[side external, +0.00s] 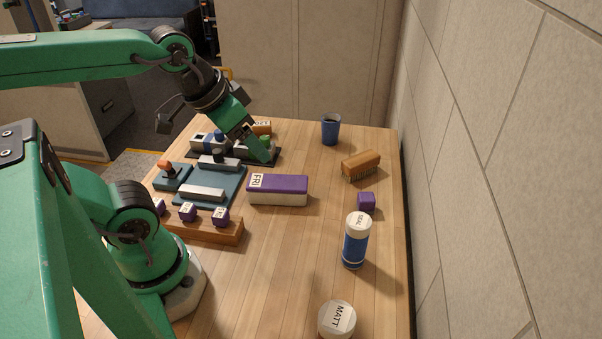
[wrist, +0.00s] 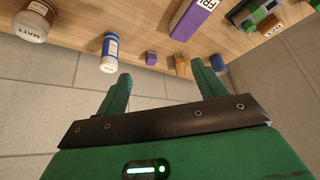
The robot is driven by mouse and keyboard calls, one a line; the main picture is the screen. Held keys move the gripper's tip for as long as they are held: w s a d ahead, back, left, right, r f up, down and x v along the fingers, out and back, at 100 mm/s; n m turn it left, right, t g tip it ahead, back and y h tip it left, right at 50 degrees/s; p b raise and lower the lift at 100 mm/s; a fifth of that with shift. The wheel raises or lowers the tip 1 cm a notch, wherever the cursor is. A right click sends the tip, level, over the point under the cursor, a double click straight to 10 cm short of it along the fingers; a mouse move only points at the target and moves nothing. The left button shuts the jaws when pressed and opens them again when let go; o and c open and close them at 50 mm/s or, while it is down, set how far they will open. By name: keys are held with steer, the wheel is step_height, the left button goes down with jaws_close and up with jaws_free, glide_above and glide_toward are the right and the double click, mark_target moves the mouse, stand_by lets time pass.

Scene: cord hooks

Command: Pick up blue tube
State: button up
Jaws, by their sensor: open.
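The blue tube (side external: 354,248) stands upright on the right part of the wooden table, with a labelled white cap and a pale band near its base. In the wrist view the blue tube (wrist: 110,48) shows beyond the left finger, apart from it. My gripper (side external: 262,154) is over the back left of the table, near the dark tray, well away from the tube. In the wrist view my gripper (wrist: 162,84) has its two green fingers spread with nothing between them.
A purple cube (side external: 366,201), a wooden brush (side external: 361,165) and a blue cup (side external: 331,130) stand behind the tube. A white-lidded jar (side external: 337,319) is in front. A purple-topped box (side external: 278,190) lies left. The wall (side external: 500,150) rises beyond the table's right edge.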

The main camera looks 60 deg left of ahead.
steer(key=shift+w, duration=0.1)
steer(key=m+g, duration=0.2)
steer(key=g, duration=0.3)
glide_toward(360, 220)
steer(key=f, duration=0.3)
steer(key=a+f, duration=0.1)
steer(key=f, duration=0.1)
steer(key=shift+w+f, duration=0.1)
steer(key=shift+f, duration=0.2)
steer(key=shift+w+d+f+g, duration=0.15)
steer(key=shift+d+f+g, duration=0.15)
steer(key=shift+d+f, duration=0.25)
steer(key=shift+f, duration=1.3)
steer(key=shift+f, duration=0.1)
